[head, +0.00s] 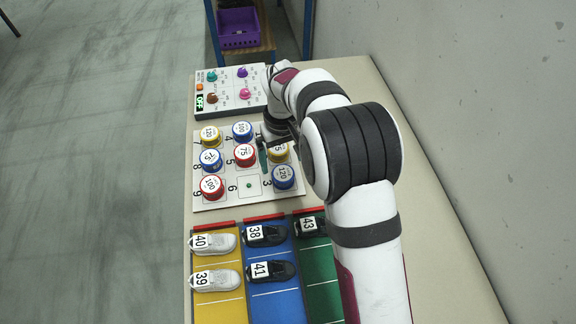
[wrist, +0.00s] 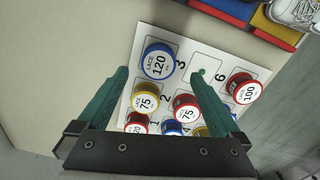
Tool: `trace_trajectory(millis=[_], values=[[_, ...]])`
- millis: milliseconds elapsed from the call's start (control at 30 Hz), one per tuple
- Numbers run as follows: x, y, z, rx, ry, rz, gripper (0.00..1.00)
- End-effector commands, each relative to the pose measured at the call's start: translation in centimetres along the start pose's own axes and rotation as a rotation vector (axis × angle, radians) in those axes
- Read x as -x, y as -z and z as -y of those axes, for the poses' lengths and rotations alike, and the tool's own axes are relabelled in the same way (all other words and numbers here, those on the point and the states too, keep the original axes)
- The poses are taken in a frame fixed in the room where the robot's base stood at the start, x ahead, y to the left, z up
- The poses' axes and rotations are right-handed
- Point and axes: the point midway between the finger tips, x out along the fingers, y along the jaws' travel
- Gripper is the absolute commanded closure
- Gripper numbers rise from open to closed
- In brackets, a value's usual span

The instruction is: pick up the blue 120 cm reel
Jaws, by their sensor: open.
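The blue 120 cm reel (head: 284,178) stands on the slot marked 3 at the near right corner of the white numbered board (head: 262,201). In the wrist view the blue reel (wrist: 157,62), with its white "LACE 120" label, lies ahead of the jaws. My gripper (head: 264,158) is open above the board, just left of and behind the reel in the head view. In the wrist view my gripper (wrist: 158,74) has its two green fingers apart with nothing held, the reel showing between the tips. The height gap cannot be told.
A yellow 75 reel (wrist: 145,98) and a red 75 reel (wrist: 186,107) stand close by. Slot 6 beside the blue reel holds only a small green peg (head: 249,185). Coloured shoe lanes (head: 215,308) lie in front; a control box (head: 231,90) stands behind.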

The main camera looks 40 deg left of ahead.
Motion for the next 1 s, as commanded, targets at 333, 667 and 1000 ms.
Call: trace_trajectory(millis=[333,667,1000], values=[[-6.0,0.1,-0.2,-0.003,0.001,0.003,0.00],[-7.8,0.1,-0.2,-0.003,0.001,-0.001,0.00],[-7.7,0.1,-0.2,-0.003,0.001,-0.001,0.58]])
